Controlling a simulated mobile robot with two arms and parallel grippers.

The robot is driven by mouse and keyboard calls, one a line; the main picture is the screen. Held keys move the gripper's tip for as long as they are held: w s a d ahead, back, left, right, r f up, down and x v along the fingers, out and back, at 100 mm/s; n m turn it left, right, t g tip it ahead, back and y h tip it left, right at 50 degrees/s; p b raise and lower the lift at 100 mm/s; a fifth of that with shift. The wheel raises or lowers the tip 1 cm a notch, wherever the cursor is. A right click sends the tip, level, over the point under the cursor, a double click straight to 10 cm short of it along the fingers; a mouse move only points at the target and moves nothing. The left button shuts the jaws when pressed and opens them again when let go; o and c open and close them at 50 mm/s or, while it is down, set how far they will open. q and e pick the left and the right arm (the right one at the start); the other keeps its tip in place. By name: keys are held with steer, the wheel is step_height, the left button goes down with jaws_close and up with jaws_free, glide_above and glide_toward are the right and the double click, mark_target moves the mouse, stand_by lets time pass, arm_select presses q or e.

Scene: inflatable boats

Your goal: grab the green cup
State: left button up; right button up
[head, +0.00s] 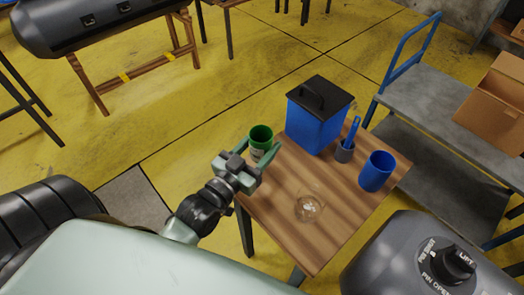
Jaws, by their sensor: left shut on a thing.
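The green cup (260,138) is at the left edge of the small wooden table (285,197), left of a blue box. My left gripper (259,151) comes in from the lower left, with one finger on each side of the cup, and is shut on it. The cup looks upright. Whether it touches the table top I cannot tell. My right gripper is not in view.
On the table stand a blue box with a black lid (317,118), a grey holder (344,152) with a blue tool, a blue cup (376,171) and a clear glass dish (309,206). A grey cart (430,100) with a cardboard box (492,105) stands right.

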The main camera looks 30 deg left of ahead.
arm_select(q)
step_height(320, 180, up, 12)
steer(key=p, duration=0.1)
stand_by(0.6)
